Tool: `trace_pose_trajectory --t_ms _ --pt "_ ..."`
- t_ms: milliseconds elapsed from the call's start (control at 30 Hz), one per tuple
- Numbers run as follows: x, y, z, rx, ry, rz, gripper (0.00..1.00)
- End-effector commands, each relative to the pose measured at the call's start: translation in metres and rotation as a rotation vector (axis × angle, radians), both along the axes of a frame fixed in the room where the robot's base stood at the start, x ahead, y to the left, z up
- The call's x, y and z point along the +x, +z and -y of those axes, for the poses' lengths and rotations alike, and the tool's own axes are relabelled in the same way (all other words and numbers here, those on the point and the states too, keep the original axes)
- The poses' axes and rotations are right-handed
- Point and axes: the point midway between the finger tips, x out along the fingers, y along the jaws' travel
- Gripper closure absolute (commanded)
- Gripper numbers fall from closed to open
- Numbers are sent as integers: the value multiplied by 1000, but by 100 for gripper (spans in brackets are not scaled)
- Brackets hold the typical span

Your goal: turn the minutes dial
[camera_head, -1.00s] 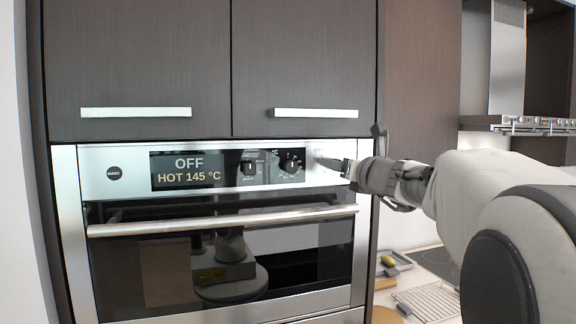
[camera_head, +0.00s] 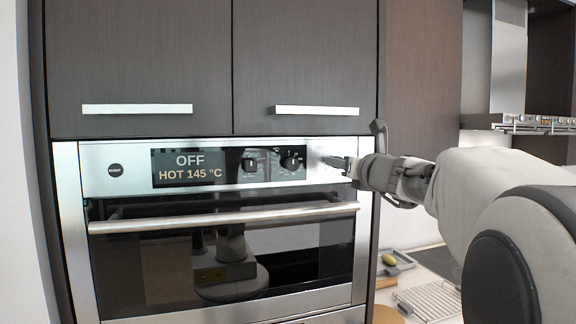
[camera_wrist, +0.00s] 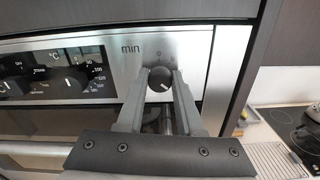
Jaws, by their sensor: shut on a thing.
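The minutes dial (camera_wrist: 160,79) is a small dark round knob on the steel panel under the label "min" in the wrist view. A light mark shows at its lower right. My gripper (camera_wrist: 161,75) has a finger on each side of the dial and is shut on it. In the head view my gripper (camera_head: 340,163) reaches in from the right to the right end of the oven panel (camera_head: 130,155). The dial cannot be made out there. The oven display (camera_head: 190,167) reads OFF and HOT 145 °C.
Two other dark dials, the left one (camera_head: 250,164) and the temperature dial (camera_head: 292,162), sit left of my gripper. The oven door handle (camera_head: 220,219) runs below. A wire rack (camera_head: 432,300) lies on the counter at the lower right.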

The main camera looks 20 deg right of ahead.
Motion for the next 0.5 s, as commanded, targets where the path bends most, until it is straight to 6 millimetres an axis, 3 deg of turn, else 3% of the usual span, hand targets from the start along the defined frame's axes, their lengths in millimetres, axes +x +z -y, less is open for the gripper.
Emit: trace_pose_trajectory --t_ms 500 --pt "0 -4 -2 -427 1 18 100"
